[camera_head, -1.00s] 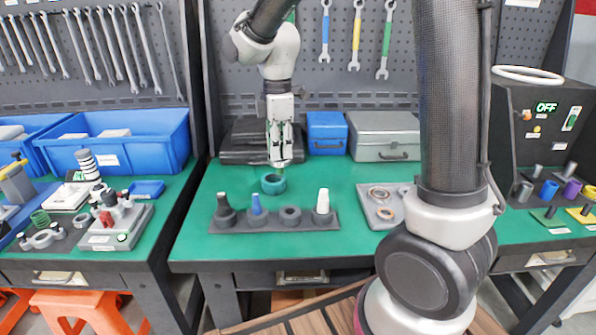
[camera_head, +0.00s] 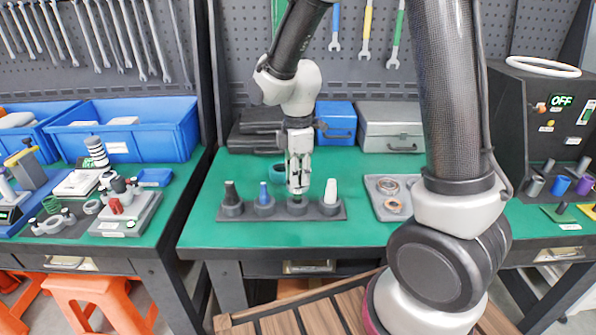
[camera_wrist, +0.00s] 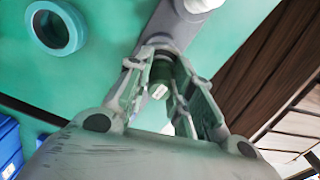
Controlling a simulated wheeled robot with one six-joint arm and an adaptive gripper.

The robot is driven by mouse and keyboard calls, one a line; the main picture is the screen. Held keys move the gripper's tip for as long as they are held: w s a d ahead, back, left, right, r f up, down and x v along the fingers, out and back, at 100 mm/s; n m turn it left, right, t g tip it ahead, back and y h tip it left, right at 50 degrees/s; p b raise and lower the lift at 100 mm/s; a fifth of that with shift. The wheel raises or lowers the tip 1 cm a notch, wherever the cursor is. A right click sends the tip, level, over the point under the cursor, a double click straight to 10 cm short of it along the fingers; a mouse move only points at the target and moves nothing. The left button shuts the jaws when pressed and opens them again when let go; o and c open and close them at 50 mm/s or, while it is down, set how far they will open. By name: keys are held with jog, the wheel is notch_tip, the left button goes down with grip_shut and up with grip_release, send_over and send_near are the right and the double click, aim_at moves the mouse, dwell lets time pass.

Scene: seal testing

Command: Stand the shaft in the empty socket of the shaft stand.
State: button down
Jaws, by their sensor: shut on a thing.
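The dark grey shaft stand (camera_head: 282,214) lies on the green table, with several sockets in a row. A black shaft (camera_head: 231,194), a blue shaft (camera_head: 264,194) and a white shaft (camera_head: 330,191) stand in three of them. The remaining socket (camera_head: 297,208) is third from left. My gripper (camera_head: 298,190) points down directly over it, shut on a dark green shaft (camera_wrist: 161,74), which shows between the fingers in the wrist view. The fingers mostly hide this shaft in the head view. I cannot tell whether its lower end is inside the socket.
A teal ring (camera_wrist: 54,28) lies on the table behind the stand. A grey tray (camera_head: 379,207) with rings is to the right. A black case, a blue box (camera_head: 336,121) and a grey box (camera_head: 391,128) stand at the back. The table front is clear.

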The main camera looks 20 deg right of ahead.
dwell(0.4)
jog(key=shift+f, duration=1.75)
jog(key=shift+f, duration=0.25)
jog(key=c, duration=1.6)
grip_release()
jog(key=shift+o, duration=0.2)
jog(key=o, duration=0.6)
jog(key=shift+c, duration=0.2)
jog(key=shift+r, duration=0.15)
jog(key=shift+r, duration=4.95)
